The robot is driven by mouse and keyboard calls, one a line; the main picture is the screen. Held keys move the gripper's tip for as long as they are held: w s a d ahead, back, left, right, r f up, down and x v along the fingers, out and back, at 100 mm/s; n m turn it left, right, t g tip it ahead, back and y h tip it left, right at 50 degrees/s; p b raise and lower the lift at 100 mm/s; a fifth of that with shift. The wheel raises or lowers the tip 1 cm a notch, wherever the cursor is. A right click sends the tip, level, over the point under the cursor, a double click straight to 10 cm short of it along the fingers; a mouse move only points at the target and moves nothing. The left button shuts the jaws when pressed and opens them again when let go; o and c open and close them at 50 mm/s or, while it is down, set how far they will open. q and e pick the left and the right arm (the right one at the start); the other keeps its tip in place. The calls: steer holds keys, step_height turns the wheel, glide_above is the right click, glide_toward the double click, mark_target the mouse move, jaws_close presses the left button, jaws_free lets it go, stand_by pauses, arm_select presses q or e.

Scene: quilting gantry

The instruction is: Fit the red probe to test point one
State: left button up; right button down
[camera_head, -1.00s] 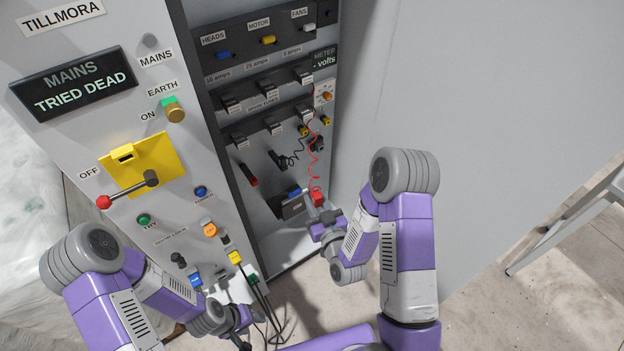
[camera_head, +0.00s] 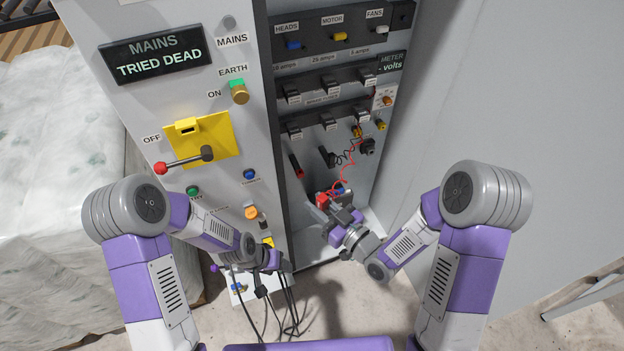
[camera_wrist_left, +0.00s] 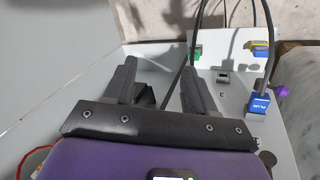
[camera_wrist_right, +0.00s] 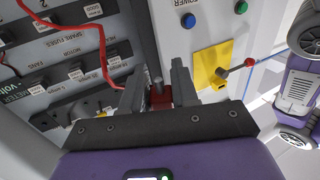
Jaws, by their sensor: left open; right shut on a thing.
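The red probe (camera_head: 323,200) is held by my right gripper (camera_head: 328,208) in front of the lower part of the open cabinet. In the right wrist view the red probe (camera_wrist_right: 160,98) sits between the two fingers, with a grey tip pointing away. A red lead (camera_head: 345,182) runs from it up toward the meter (camera_head: 391,63). I cannot make out which spot is test point one. My left gripper (camera_head: 283,263) is low in front of the cabinet's left panel; in the left wrist view its fingers (camera_wrist_left: 158,85) are apart and empty.
Fuse holders (camera_head: 328,84) line the cabinet's interior, with a black lead (camera_head: 342,158) below. A yellow plate with a red-knobbed lever (camera_head: 161,168) sticks out of the left panel. Black cables (camera_head: 285,305) hang by my left gripper. A grey door (camera_head: 490,90) stands on the right.

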arm_select(q)
steer(key=w+d+r+m, duration=0.2)
steer(key=w+r+m, duration=0.1)
steer(key=w+r, duration=0.5)
step_height(320, 180, up, 29)
steer(key=m+t, duration=0.2)
steer(key=m, duration=0.5)
glide_above(325, 197)
steer(key=s+a, duration=0.3)
steer(key=a, duration=0.1)
steer(key=x, duration=1.2)
steer(key=shift+s+a+f, duration=0.2)
steer(key=shift+f, duration=0.1)
steer(key=shift+g, duration=0.3)
steer(key=c, duration=1)
jaws_close()
arm_select(e)
steer(key=c, duration=0.8)
jaws_free()
